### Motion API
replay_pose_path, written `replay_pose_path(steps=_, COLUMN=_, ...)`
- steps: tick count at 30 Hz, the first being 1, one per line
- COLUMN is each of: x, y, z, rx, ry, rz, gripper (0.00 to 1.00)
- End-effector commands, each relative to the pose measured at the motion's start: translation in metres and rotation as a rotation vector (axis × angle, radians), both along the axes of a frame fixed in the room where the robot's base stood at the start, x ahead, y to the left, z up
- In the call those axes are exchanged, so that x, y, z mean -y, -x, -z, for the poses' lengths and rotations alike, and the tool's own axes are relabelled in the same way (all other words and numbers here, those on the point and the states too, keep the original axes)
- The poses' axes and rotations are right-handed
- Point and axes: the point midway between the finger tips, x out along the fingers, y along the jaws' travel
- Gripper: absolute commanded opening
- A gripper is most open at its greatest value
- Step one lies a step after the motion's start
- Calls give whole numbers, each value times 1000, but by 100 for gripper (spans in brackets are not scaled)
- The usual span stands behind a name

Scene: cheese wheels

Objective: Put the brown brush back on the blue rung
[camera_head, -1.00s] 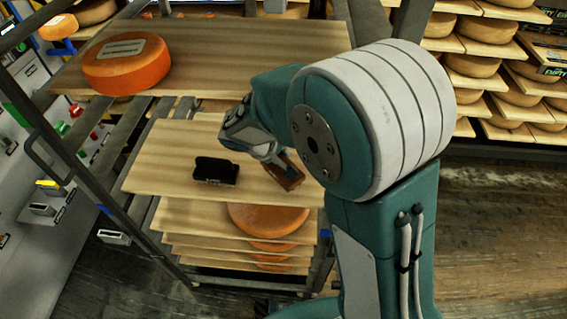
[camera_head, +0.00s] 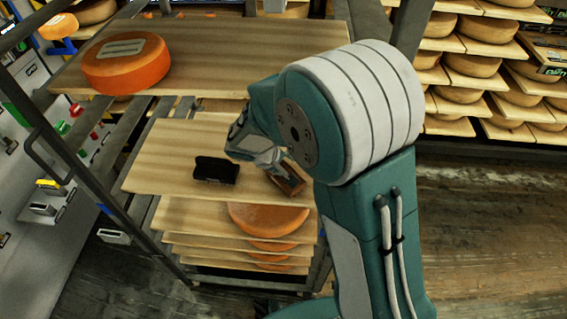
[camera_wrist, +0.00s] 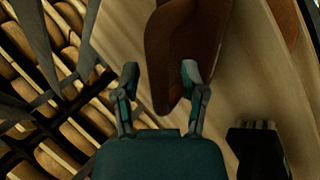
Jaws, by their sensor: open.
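The brown brush (camera_head: 288,181) lies at the right front of the middle wooden board, partly behind my arm. In the wrist view the brown brush (camera_wrist: 183,45) is large and reaches down between my fingers. My gripper (camera_wrist: 159,76) is open, with the right fingertip overlapping the brush's edge in the picture; I cannot tell if it touches. In the head view my gripper (camera_head: 274,161) is just above and beside the brush, mostly hidden by my arm. A small blue patch (camera_head: 105,209) shows on the rack's left frame; I cannot tell whether it is the blue rung.
A black brush (camera_head: 216,170) lies on the same board (camera_head: 165,165), left of the brown one; it also shows in the wrist view (camera_wrist: 258,150). An orange cheese wheel (camera_head: 126,63) sits on the upper board (camera_head: 240,50). Metal rack posts stand at left.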

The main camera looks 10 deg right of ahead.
Motion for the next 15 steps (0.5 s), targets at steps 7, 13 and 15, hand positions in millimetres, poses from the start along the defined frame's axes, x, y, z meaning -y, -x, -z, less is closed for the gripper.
replay_pose_path(steps=7, x=-13, y=7, z=-24, rx=6, ry=-3, rz=-2, gripper=55)
replay_pose_path(steps=13, x=-33, y=21, z=-60, rx=5, ry=-4, rz=-3, gripper=55)
replay_pose_path(steps=15, x=-39, y=25, z=-71, rx=5, ry=-2, rz=-4, gripper=55)
